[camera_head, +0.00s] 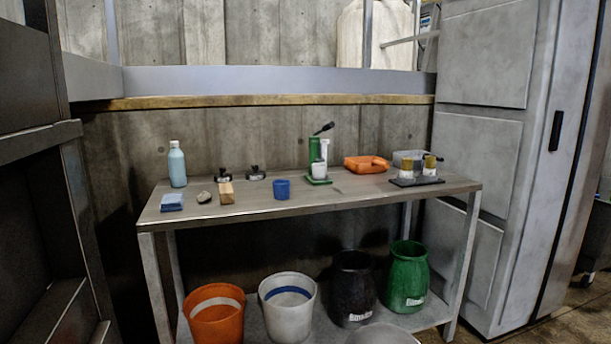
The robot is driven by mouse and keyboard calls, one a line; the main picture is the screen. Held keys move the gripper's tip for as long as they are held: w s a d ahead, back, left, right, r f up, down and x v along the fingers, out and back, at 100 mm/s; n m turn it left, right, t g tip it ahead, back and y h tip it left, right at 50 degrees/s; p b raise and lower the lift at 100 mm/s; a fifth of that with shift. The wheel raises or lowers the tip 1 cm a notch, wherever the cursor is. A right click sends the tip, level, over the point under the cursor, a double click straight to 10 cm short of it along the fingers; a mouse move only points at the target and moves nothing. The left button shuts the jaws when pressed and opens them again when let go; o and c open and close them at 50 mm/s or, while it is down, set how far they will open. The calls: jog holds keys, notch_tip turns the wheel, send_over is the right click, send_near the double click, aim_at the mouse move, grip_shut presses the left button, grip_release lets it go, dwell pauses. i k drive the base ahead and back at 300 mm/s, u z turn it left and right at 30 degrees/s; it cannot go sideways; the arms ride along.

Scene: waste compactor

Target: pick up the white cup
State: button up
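A small white cup (318,168) stands upright on the foot of a green and white lever device (319,150), at the back middle of the table (350,195). The device rises behind the cup, and its dark lever points up to the right. The front of the cup is unobstructed in this view. My gripper is not in view.
A blue cup (282,188) stands in front and to the left of the white cup. An orange tray-like item (366,164) and a dark tray (417,181) are to its right. A blue bottle (176,164), a blue sponge (172,202) and a wooden block (226,192) are left. Buckets (288,300) fill the lower shelf.

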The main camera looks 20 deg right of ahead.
aim_at(319, 169)
jog(key=u, duration=0.7)
jog(key=i, duration=1.35)
jog(key=z, duration=0.2)
